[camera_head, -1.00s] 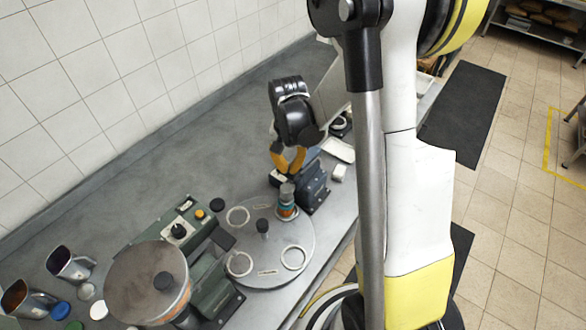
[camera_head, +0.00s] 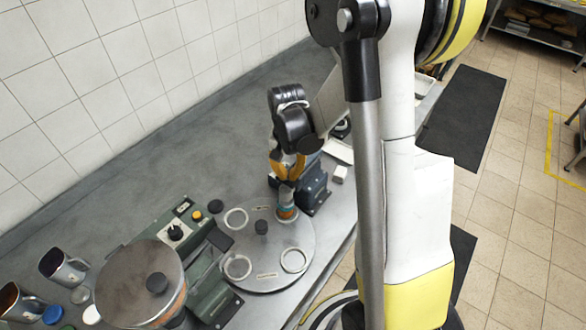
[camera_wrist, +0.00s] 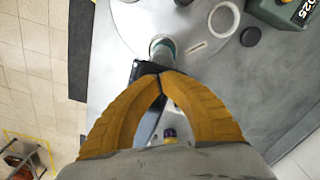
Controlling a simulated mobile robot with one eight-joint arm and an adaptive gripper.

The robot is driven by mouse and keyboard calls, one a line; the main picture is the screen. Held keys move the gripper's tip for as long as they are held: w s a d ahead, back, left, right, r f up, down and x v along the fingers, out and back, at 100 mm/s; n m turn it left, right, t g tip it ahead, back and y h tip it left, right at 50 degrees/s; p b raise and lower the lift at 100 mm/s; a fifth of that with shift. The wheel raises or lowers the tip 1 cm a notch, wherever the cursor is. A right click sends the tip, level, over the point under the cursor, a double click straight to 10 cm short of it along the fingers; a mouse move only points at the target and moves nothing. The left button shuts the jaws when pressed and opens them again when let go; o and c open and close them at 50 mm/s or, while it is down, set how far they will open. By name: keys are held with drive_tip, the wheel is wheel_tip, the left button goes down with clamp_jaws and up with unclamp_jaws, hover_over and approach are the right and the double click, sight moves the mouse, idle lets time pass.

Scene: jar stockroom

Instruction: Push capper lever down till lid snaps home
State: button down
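The capper (camera_head: 316,190) is a dark blue-grey stand at the turntable's edge. Its grey head (camera_head: 285,196) sits right above a jar (camera_head: 287,214) with teal and orange bands, and seems to touch its top. The head and jar also show in the wrist view (camera_wrist: 162,46), just beyond my fingertips. My gripper (camera_head: 287,178) is over the capper from above. In the wrist view my yellow fingers (camera_wrist: 163,75) meet at their tips, with the dark capper body (camera_wrist: 146,70) under them. The lever is mostly hidden by my fingers; I cannot tell its exact angle.
The round grey turntable (camera_head: 262,275) has several white rings and a black centre knob. A green control box (camera_head: 173,232) and a round-topped machine (camera_head: 130,280) stand to its left. The bench along the wall is clear.

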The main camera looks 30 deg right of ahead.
drive_tip(key=shift+r+p, duration=1.95)
drive_tip(key=shift+r, duration=1.2)
drive_tip(key=shift+r, duration=0.1)
wheel_tip(320, 180, up, 5)
drive_tip(key=p, duration=0.3)
drive_tip(key=s+a+f+n+t+b, duration=0.7)
drive_tip(key=s+b, duration=0.6)
drive_tip(key=b, duration=1.1)
wheel_tip(320, 180, down, 3)
drive_tip(key=a, duration=0.2)
drive_tip(key=shift+a+n+b, duration=0.3)
drive_tip(key=shift+b, duration=0.1)
